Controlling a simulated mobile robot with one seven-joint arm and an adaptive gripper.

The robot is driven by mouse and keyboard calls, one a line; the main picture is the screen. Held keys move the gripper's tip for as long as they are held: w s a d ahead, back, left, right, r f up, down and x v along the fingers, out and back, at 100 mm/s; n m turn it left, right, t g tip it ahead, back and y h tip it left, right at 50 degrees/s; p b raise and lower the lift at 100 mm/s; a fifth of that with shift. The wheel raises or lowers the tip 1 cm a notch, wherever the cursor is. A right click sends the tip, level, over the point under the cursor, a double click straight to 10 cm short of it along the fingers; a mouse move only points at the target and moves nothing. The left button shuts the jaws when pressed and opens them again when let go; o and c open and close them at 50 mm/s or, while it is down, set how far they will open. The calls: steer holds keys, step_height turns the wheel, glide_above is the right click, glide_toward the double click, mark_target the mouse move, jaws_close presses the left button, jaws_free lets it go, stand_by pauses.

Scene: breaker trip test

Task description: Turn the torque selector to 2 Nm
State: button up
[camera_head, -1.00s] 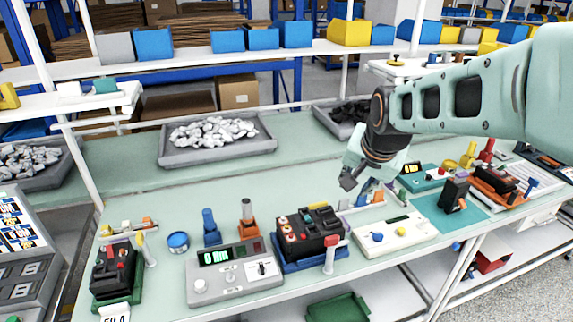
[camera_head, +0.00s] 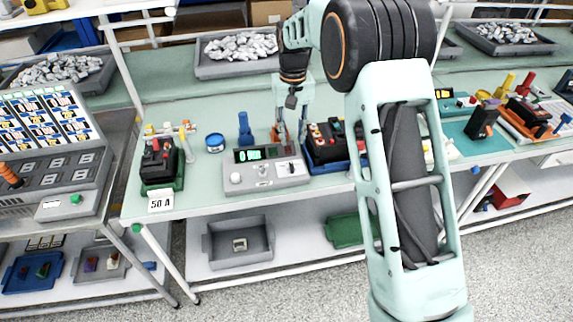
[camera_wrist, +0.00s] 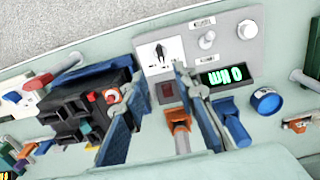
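The grey test unit (camera_head: 250,183) stands near the table's front edge. Its green display (camera_wrist: 225,77) reads 0 Nm, upside down in the wrist view. The selector is a dark pointer (camera_wrist: 160,52) on a white plate; in the head view this selector (camera_head: 291,167) is at the unit's right end. Two pale knobs, one (camera_wrist: 207,40) and another (camera_wrist: 247,30), sit beside it. My gripper (camera_wrist: 158,80) is open and empty, its fingers spread over the unit's back edge, near the red switch (camera_wrist: 165,92). In the head view my gripper (camera_head: 289,136) is just behind the unit.
A black breaker in a blue holder (camera_head: 326,145) stands close at the right. An orange stand (camera_wrist: 181,135) and a blue stand (camera_wrist: 230,122) are behind the unit. A blue tin (camera_head: 215,142) and a breaker in a green holder (camera_head: 162,165) stand left. The table is free in front.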

mark_target(291, 164)
step_height(291, 164, down, 11)
steer(key=shift+r+p, duration=0.1)
steer(key=shift+p, duration=0.8)
jaws_close()
